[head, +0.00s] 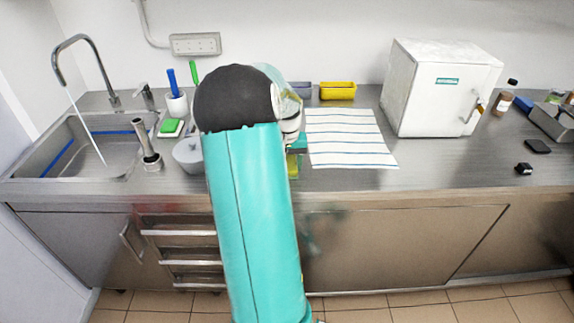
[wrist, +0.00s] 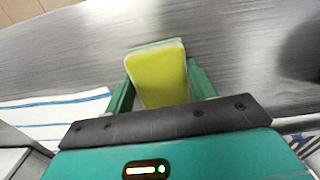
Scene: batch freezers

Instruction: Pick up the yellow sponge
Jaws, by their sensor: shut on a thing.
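The yellow sponge (wrist: 160,76) is between the two green fingers of my gripper (wrist: 158,85) in the wrist view. The fingers are shut on its sides, and its yellow face shows with a paler rim. The steel counter is behind it. In the head view my arm hides most of my gripper. Only a small bit of the yellow sponge (head: 292,165) shows to the right of the arm, over the front part of the counter. I cannot tell whether the sponge touches the counter.
A striped cloth (head: 345,135) lies right of my arm. A white freezer box (head: 425,90) stands farther right. A yellow bin (head: 338,91) is at the back. A sink (head: 75,145), a green sponge (head: 171,126) and a grey pot (head: 187,153) are left.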

